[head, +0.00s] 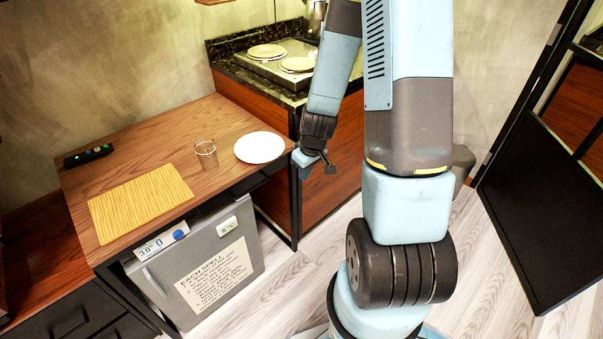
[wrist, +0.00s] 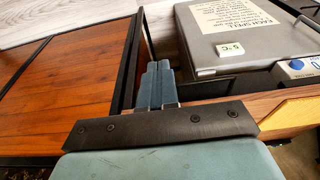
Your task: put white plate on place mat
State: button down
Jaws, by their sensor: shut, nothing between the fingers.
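The white plate (head: 259,147) lies flat on the wooden table, near its right end. The yellow place mat (head: 140,203) lies on the same table toward the front left. My gripper (head: 331,168) hangs just past the table's right edge, to the right of the plate and apart from it. In the wrist view my gripper (wrist: 158,75) has its fingers together with nothing between them. A corner of the yellow place mat (wrist: 292,112) shows at the right of the wrist view; the plate does not show there.
A clear glass (head: 206,153) stands between the plate and the mat. A black device (head: 88,155) lies at the table's back left. A grey fridge (head: 205,265) stands under the wooden table (head: 190,125). A counter with a hotplate (head: 270,62) is behind.

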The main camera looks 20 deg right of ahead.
jog(key=c, duration=1.8)
grip_release()
jog(key=shift+o, duration=0.8)
jog(key=shift+r, duration=0.2)
jog(key=o, duration=0.4)
jog(key=shift+m+t, duration=0.3)
jog(key=r, duration=0.9)
jog(key=shift+w+a+r, duration=0.15)
jog(key=shift+a+r, duration=0.2)
jog(key=shift+a, duration=0.05)
jog(key=s+r+m+t, duration=0.1)
jog(key=s+r, duration=0.5)
jog(key=r, duration=0.2)
jog(key=s+r+m, duration=0.1)
jog(key=s+r, duration=0.5)
jog(key=r, duration=0.3)
jog(key=s+r+m+t+h, duration=0.1)
jog(key=s+r+m, duration=0.1)
jog(key=s+r, duration=0.4)
jog(key=shift+s+a+r+t, duration=0.1)
jog(key=shift+a+r+t, duration=0.1)
jog(key=shift+r, duration=0.65)
jog(key=shift+a+r+t, duration=0.1)
jog(key=shift+a+r, duration=0.05)
jog(key=shift+r, duration=0.65)
jog(key=shift+a, duration=0.15)
